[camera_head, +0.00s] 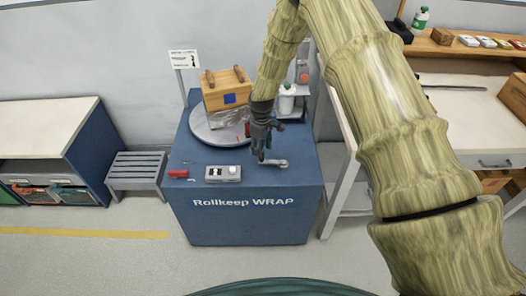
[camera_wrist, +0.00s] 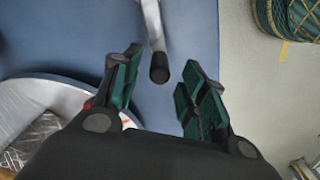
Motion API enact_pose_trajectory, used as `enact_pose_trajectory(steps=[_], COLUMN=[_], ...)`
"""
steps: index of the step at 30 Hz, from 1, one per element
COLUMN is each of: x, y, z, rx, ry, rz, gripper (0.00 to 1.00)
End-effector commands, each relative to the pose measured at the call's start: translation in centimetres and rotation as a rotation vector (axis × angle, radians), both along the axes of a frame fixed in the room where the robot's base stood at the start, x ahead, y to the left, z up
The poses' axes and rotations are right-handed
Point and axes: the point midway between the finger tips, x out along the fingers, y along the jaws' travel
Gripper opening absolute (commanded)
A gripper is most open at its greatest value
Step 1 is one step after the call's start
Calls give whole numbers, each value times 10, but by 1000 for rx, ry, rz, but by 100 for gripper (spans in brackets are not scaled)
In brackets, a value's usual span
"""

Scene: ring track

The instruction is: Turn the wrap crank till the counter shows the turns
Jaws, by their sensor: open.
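The blue wrap machine (camera_head: 245,222), marked "Rollkeep WRAP", stands in the middle of the head view. Its grey crank (camera_head: 275,162) is on the top near the front right; the crank arm (camera_wrist: 151,22) also shows in the wrist view, ending in a black knob (camera_wrist: 159,68). My gripper (camera_head: 262,150) is over the crank, pointing down. In the wrist view my gripper (camera_wrist: 162,72) is open, its green-padded fingers on either side of the knob and apart from it. A grey box with a small display (camera_head: 222,174), perhaps the counter, sits left of the crank; its reading is too small to read.
A grey turntable (camera_head: 205,132) carries a wooden crate (camera_head: 226,92) behind the crank. A red item (camera_head: 178,173) lies at the front left of the top. A grey step stool (camera_head: 136,171) stands left; a white workbench (camera_head: 465,120) is right.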

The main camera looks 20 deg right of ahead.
Motion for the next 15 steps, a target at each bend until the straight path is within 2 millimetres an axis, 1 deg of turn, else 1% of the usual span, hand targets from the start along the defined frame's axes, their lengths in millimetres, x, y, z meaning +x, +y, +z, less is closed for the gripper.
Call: enact_pose_trajectory(steps=[1,6,9,15], x=[-1,-1,-1,-1], y=[0,-1,-2,-2], z=[-6,-22,-28,-32], rx=[-1,-1,0,0], ry=[2,1,0,0], rz=[0,-2,-3,-3], gripper=[42,42,42,42])
